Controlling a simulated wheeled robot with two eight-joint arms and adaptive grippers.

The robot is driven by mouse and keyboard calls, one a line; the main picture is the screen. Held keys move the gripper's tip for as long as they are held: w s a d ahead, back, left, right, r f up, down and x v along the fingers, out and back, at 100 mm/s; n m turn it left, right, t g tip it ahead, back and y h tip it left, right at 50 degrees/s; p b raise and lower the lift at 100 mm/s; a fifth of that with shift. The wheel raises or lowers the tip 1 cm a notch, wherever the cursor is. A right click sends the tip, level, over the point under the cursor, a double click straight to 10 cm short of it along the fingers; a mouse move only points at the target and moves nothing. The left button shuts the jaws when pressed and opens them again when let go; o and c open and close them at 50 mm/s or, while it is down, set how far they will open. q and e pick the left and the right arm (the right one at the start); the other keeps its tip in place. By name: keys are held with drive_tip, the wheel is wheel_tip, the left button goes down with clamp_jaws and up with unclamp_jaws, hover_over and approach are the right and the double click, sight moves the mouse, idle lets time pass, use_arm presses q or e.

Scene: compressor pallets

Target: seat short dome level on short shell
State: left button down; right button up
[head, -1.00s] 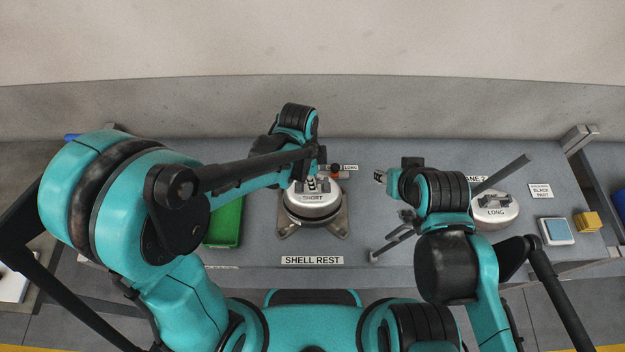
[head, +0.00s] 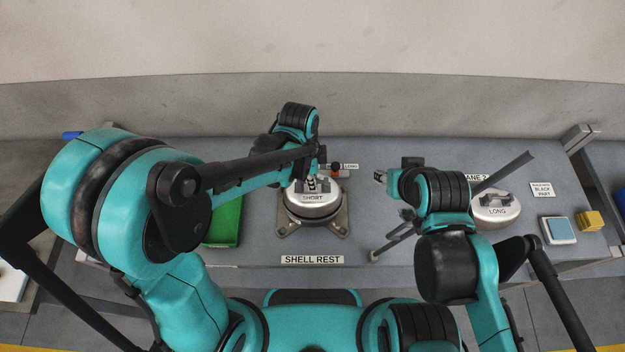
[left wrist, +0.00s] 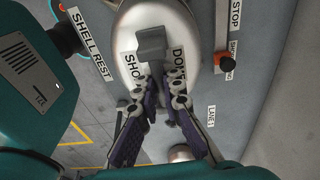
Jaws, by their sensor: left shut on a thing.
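The short dome (head: 314,207) is a silver cap labelled SHORT, with a grey block handle (left wrist: 151,43) on top in the left wrist view. It sits over the short shell (head: 311,221), which shows only as a dark rim below it on the shell rest (head: 340,227). The dome looks about level, but I cannot tell whether a gap is left at the seam. My left gripper (head: 312,184) is above the dome, shut on its handle; its fingers also show in the left wrist view (left wrist: 162,84). My right gripper (head: 380,177) is right of the dome, apart from it; its fingers are unclear.
The long dome (head: 496,214) stands at the right, beyond my right arm. A green tray (head: 224,226) is left of the rest. A small red-and-black part (head: 336,171) lies behind the dome. A blue-topped block (head: 558,230) and a yellow block (head: 589,221) are far right.

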use_arm(q)
drive_tip(key=shift+f+b, duration=0.65)
idle(0.4)
drive_tip(key=c, duration=1.6)
unclamp_jaws()
wheel_tip(320, 180, up, 12)
drive_tip(key=a, duration=0.1)
drive_tip(key=shift+w+a, duration=0.15)
drive_tip(key=shift+f, duration=0.1)
